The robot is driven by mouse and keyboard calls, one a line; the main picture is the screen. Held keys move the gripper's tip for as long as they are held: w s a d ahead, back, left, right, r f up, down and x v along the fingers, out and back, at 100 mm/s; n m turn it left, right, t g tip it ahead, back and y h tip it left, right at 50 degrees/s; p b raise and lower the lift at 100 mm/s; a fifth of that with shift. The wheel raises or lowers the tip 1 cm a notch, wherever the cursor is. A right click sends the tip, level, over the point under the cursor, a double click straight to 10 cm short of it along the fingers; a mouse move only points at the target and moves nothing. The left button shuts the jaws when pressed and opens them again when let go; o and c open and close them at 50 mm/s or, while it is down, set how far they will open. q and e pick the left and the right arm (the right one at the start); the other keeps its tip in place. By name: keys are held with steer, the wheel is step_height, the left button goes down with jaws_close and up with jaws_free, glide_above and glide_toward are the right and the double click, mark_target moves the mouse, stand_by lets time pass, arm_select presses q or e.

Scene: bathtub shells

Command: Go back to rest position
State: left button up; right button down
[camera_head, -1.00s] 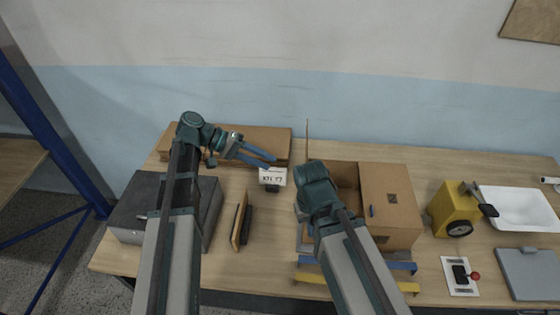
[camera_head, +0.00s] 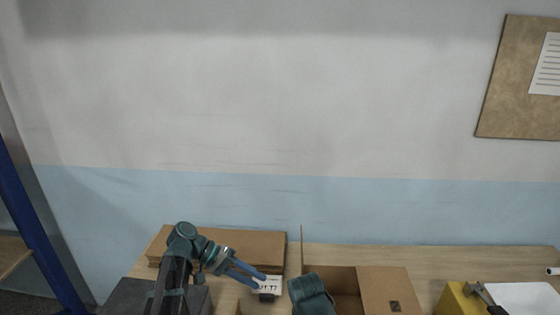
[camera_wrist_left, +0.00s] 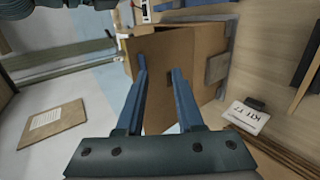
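My left gripper (camera_head: 258,280) reaches in from the lower left, its two blue fingers beside a small white label card (camera_head: 271,285) in the head view. In the left wrist view its fingers (camera_wrist_left: 160,68) stand apart with nothing between them; the open cardboard box (camera_wrist_left: 170,65) is behind them and the card (camera_wrist_left: 247,116) is to the right. My right arm (camera_head: 311,294) shows only as a dark joint in front of the cardboard box (camera_head: 372,288); its gripper is hidden.
A flat cardboard box (camera_head: 245,243) lies at the back of the table, against the wall. A pinboard (camera_head: 508,90) hangs on the wall. The table's front is out of view.

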arm_select(q)
steer(key=s+d+f+m+y+b, duration=0.1)
steer(key=s+f+y+b, duration=0.5)
steer(key=f, duration=0.6)
steer(key=s+d+f+m+y+b, duration=0.2)
steer(key=s+f+y+b, duration=0.4)
steer(key=f, duration=0.6)
steer(key=shift+s+d+f+t+y+b, duration=0.3)
steer(key=shift+s+d+t+b, duration=0.1)
steer(key=shift+s+b, duration=0.45)
